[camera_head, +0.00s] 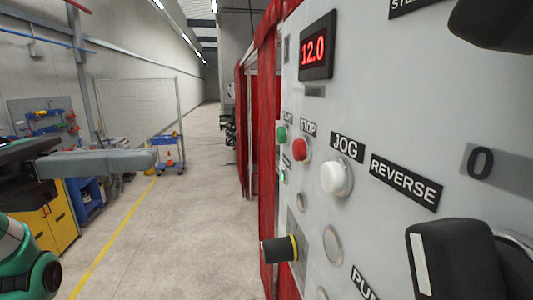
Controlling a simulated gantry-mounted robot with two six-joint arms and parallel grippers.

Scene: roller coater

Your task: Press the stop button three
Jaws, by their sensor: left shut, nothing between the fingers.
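My right gripper is not in view.
A green button (282,133) is left of the stop button; a white JOG button (336,179) is to its right. A black knob (279,249) juts out lower down. Red curtains (266,130) hang behind the panel. The floor between is clear.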

